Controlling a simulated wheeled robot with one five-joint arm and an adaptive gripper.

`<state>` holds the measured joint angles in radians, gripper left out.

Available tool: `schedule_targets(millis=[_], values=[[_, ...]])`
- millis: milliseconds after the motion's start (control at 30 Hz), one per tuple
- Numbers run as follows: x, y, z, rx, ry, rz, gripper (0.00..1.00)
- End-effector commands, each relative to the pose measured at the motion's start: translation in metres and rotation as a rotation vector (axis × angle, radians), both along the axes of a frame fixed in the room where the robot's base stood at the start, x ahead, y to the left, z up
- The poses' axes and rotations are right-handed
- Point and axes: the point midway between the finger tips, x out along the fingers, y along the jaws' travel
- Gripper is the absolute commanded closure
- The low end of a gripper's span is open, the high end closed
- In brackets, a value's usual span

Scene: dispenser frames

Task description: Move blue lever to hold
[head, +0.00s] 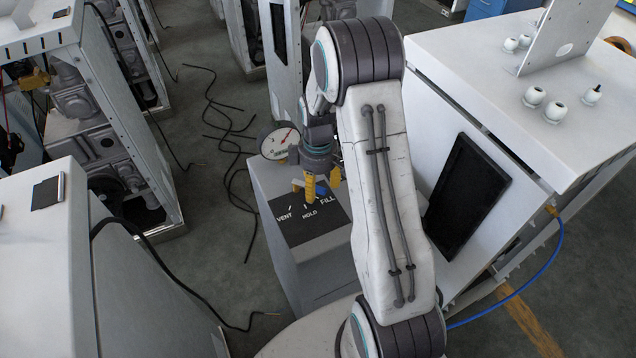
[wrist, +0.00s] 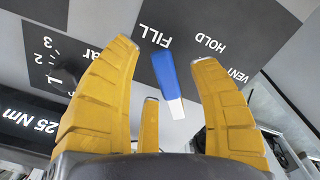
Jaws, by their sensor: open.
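The blue lever (wrist: 165,72) has a pale end and shows between my fingers in the wrist view. Its blue end lies close to the FILL label (wrist: 157,36), apart from HOLD (wrist: 211,43) and VENT (wrist: 238,75). In the head view only a small blue patch of the lever (head: 322,189) shows beside the yellow fingers, near FILL. My gripper (head: 319,183) is open over the dark label panel (head: 293,230) on the grey box. The fingers stand on both sides of the lever, with gaps visible; contact cannot be told.
A round dial gauge (head: 279,143) stands at the box's back left. A white cabinet (head: 480,110) with a black panel stands close on the right. Another white cabinet (head: 45,260) is at left. Black cables (head: 232,140) lie on the floor between.

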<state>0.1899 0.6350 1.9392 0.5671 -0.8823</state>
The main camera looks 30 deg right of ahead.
Motion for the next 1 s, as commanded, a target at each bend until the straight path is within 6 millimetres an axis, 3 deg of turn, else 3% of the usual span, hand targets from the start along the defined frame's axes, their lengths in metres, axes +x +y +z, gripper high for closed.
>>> schedule_targets(millis=[67, 700, 1000], values=[[-0.0001, 0.0001, 0.0, 0.0, 0.0, 0.0, 0.43], [0.0, 0.0, 0.0003, 0.0, 0.0, 0.0, 1.0], [-0.001, 0.0011, -0.0008, 0.0, 0.0, -0.02, 1.0]])
